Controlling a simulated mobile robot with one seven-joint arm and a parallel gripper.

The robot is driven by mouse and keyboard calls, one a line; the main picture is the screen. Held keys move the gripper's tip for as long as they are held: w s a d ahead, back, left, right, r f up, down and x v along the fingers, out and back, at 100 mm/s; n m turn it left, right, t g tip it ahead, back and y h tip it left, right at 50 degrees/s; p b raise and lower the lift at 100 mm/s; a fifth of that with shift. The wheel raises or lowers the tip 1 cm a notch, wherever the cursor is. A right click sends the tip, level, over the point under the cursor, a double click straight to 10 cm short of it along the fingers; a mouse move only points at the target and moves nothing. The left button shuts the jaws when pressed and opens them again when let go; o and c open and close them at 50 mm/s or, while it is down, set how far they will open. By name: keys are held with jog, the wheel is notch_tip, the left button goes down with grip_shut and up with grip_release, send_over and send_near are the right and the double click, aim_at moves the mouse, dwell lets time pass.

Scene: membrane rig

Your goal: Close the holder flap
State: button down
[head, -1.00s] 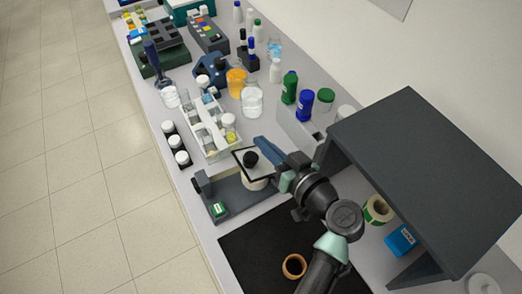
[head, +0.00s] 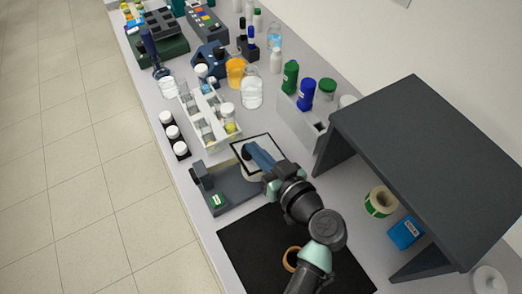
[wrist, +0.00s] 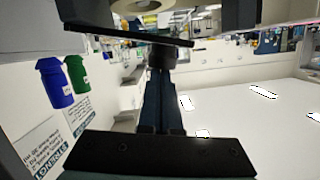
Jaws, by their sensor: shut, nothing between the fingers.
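The holder is a dark grey base (head: 232,193) with a green-and-white label, on the bench in the middle of the head view. Its flap (head: 267,138) looks like a thin plate with a black rim, raised above the base at the right; its exact tilt is hard to tell. My gripper (head: 252,152) is shut, its blue fingers over the flap in the head view, hiding the flap's black knob. In the wrist view, my shut fingertips (wrist: 161,72) are close to the dark knob (wrist: 161,54) under the plate edge (wrist: 125,35). I cannot tell whether they touch.
A black mat (head: 250,250) with a brown ring (head: 291,259) lies in front. A dark shelf (head: 430,150) stands at the right, over a tape roll (head: 381,201) and a blue box (head: 406,233). A white rack (head: 210,118) and bottles stand behind the holder.

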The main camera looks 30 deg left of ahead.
jog(key=shift+s+a+f+n+t+b, duration=0.2)
jog(key=shift+f+n+b, duration=0.3)
jog(key=shift+b, duration=0.6)
jog(key=shift+s+a+f+n+t+b, duration=0.15)
jog(key=shift+s+f+n+b, duration=0.3)
jog(key=shift+b, duration=0.6)
jog(key=shift+h+b, duration=0.3)
jog(key=shift+r, duration=0.1)
